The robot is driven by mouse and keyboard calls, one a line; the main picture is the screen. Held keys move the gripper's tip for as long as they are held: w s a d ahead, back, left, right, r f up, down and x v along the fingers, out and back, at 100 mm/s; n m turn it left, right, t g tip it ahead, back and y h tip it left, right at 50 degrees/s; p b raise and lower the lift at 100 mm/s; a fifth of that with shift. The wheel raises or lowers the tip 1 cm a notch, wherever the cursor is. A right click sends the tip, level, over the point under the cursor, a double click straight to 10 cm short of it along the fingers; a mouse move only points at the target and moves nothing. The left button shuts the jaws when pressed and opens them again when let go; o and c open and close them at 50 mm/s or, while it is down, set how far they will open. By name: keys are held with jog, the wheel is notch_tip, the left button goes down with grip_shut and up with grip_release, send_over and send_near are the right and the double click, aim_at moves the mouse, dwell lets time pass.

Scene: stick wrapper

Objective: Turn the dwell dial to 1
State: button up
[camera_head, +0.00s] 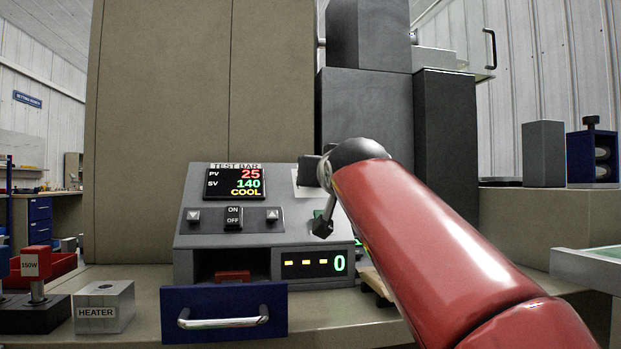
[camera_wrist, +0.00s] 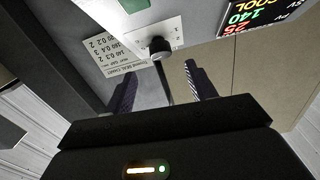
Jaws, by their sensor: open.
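The dial, a round black knob (camera_wrist: 161,48), sits on a white plate (camera_wrist: 176,32) with small printed marks in the wrist view. I cannot read its setting. My gripper (camera_wrist: 160,70) is open, with one finger on each side below the knob in that picture and nothing between them that I can tell is held. A dark bar shows between the fingers, under the knob. In the head view my gripper (camera_head: 321,200) is in front of the right part of the grey control panel (camera_head: 290,238), and it and my red arm hide the dial.
The panel screen (camera_head: 235,184) reads PV 25, SV 140, COOL. A lower display (camera_head: 313,263) shows dashes and 0. A blue drawer (camera_head: 224,310) stands open below, a HEATER block (camera_head: 104,306) to its left. A printed chart (camera_wrist: 122,60) is beside the dial plate.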

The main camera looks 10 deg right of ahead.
jog(key=w+p, duration=0.1)
jog(key=w, duration=0.7)
jog(key=shift+w+d+r+p, duration=0.1)
jog(key=shift+d+p, duration=0.05)
jog(key=shift+p, duration=0.15)
jog(key=c, duration=1)
